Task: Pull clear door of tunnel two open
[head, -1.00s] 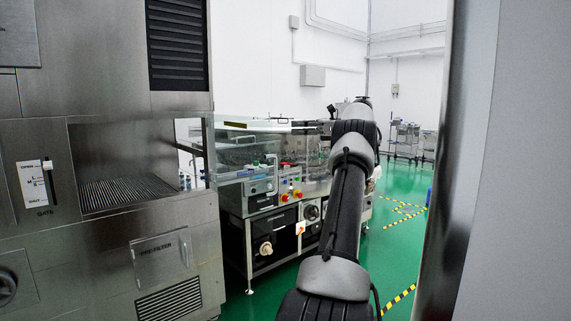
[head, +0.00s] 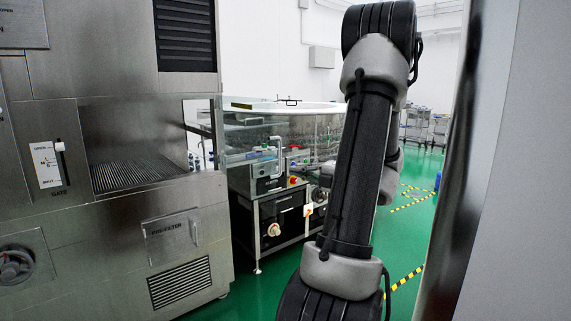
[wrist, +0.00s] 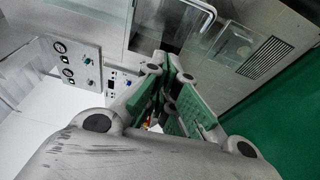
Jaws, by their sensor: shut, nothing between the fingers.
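A clear panel with a pale upright handle (head: 279,152) shows left of centre in the head view, beside the steel machine; I cannot tell for certain that it is the clear door of tunnel two. The steel machine (head: 100,235) has an open recess with a ribbed floor. My gripper (wrist: 174,58), with green-padded fingers, is shut and empty in the wrist view, in front of the machine's steel face. It touches no handle that I can make out.
A lower bench unit (head: 275,215) with knobs and buttons stands right of the steel machine. A gauge panel (wrist: 70,68) is at left in the wrist view. Green floor (head: 415,235) with striped tape is open at right. A grey upright panel (head: 515,200) borders the right side.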

